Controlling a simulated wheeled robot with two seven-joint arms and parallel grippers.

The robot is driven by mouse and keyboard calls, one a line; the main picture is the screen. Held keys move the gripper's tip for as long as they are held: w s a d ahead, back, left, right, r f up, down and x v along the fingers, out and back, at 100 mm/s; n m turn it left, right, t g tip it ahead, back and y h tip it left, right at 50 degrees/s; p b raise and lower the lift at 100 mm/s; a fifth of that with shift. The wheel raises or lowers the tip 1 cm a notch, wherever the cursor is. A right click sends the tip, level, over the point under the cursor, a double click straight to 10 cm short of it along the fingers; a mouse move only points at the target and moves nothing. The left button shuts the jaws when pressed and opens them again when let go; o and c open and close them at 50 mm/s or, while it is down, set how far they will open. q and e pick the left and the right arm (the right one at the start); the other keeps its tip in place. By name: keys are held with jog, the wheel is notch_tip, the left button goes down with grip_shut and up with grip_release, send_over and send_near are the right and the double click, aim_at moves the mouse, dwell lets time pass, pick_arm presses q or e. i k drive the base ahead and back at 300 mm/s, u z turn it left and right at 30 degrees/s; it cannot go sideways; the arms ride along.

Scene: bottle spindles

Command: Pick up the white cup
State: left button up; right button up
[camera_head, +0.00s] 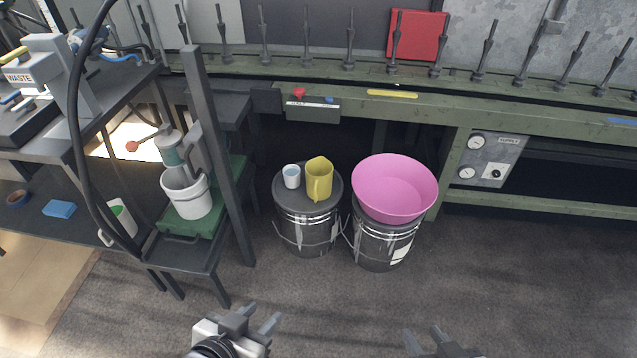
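The small white cup (291,176) stands upright on the lid of a dark metal drum (308,228), left of a yellow pitcher (319,180). Its inside looks pale blue. My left gripper (262,322) is at the bottom of the view, well in front of and below the cup, with its fingers apart and nothing between them. My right gripper (427,340) is at the bottom edge, further right, also with fingers apart and empty. Neither gripper touches anything.
A pink basin (394,188) sits on a second drum (382,246) to the right. A dark post (218,150) and a stand with a white bucket (187,193) are on the left. A green bench (400,100) with spindles runs behind. Floor in front is clear.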

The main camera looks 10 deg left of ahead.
aim_at(292, 173)
jog(key=u, duration=0.3)
jog(key=i, duration=1.5)
jog(key=z, duration=0.75)
